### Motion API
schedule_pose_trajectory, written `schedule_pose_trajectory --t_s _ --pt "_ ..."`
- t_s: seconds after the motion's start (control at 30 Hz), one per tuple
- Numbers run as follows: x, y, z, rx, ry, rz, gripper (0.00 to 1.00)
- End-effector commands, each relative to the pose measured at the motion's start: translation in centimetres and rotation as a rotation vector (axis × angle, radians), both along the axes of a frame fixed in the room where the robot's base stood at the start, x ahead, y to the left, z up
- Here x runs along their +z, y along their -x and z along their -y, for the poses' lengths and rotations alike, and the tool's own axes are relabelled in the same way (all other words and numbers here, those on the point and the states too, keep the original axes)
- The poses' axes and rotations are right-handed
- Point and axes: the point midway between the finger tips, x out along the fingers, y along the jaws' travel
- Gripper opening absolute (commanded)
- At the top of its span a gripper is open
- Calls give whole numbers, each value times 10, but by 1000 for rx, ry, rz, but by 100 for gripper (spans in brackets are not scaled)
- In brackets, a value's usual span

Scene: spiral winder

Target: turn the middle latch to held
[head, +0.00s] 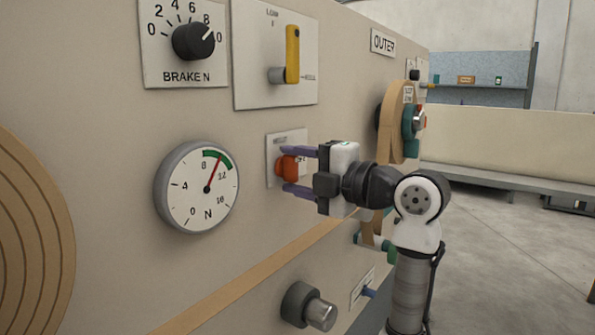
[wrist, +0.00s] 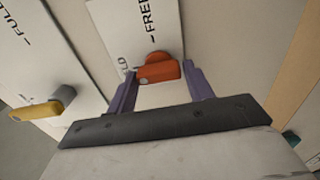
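The middle latch is an orange-red turn handle (head: 290,168) on a small white plate (head: 273,143) right of the round gauge. In the wrist view the latch (wrist: 158,68) sits on its plate (wrist: 143,25), which reads FREE, with a partly hidden second label ending in LD. My gripper (head: 285,169) reaches the panel from the right, its two purple fingers above and below the latch. In the wrist view the fingers (wrist: 160,78) stand apart on either side of it, with narrow gaps. Which label the latch points at is hard to tell.
A yellow lever (head: 292,54) on a larger plate is above the latch. The gauge (head: 197,187) is to the left, the brake knob (head: 194,41) at upper left. A grey knob (head: 308,306) sits below. Open floor (head: 500,250) lies right of my arm.

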Motion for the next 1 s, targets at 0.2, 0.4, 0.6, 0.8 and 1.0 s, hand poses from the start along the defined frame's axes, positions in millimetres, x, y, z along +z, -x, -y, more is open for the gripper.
schedule_pose_trajectory --t_s 0.2,0.4,0.6,0.8,1.0 --pt "0 0 0 0 -2 -1 67" --pt "0 0 1 -1 -3 -2 67" --pt "0 14 21 -4 -4 -1 67" --pt "0 41 58 -5 -3 1 67" --pt "0 65 91 -4 -2 0 67"
